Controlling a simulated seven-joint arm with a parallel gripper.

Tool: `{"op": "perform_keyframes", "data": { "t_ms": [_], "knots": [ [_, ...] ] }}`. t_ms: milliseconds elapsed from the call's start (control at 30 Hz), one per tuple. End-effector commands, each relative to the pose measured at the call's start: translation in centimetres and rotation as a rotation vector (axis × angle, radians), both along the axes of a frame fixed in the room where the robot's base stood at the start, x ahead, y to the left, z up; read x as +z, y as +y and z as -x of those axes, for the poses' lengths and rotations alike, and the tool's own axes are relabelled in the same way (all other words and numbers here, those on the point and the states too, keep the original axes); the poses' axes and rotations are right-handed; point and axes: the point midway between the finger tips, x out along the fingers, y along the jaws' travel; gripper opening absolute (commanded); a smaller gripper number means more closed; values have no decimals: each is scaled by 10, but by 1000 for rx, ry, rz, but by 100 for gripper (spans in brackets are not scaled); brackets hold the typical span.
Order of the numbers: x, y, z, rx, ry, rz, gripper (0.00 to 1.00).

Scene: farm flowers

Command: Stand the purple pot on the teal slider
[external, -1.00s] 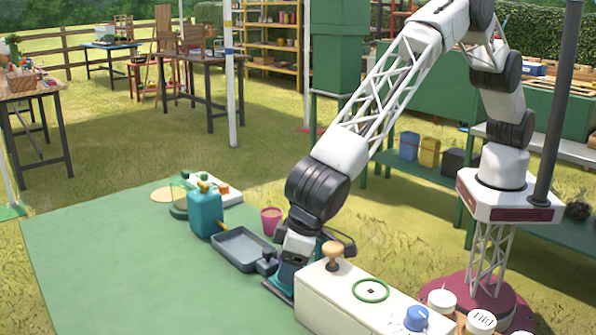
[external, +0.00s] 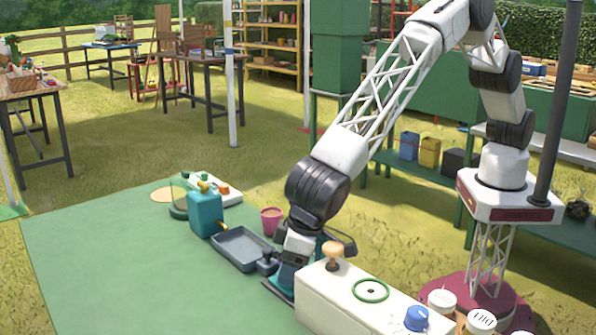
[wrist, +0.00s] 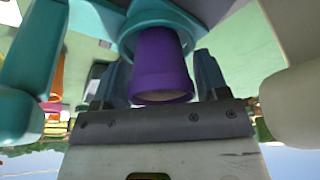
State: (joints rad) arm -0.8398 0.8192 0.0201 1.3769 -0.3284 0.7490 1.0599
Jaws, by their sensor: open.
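The purple pot (wrist: 160,65) shows in the wrist view, with its pale open mouth towards the camera. Its far end meets a round teal piece (wrist: 160,22), which looks like the teal slider's seat; whether it rests fully on it I cannot tell. My gripper (wrist: 160,55) is open, with one finger on each side of the pot. In the external view my gripper (external: 290,268) is low behind the cream box, near teal parts (external: 277,289) at the mat's edge. The pot is hidden there.
The cream box (external: 335,300) with a wooden knob and green ring stands close beside my gripper. A grey tray (external: 241,250), a teal can (external: 205,213) and a pink pot (external: 271,221) stand to the left. The green mat (external: 120,275) is clear at front left.

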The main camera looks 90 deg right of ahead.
Motion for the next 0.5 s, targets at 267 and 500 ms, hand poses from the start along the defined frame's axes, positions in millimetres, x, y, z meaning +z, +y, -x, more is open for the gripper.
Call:
{"op": "perform_keyframes", "data": {
  "t_ms": [267,500],
  "knots": [
    [25,-2,10,-2,5,6,81],
    [63,-1,20,-1,1,2,81]
  ]
}}
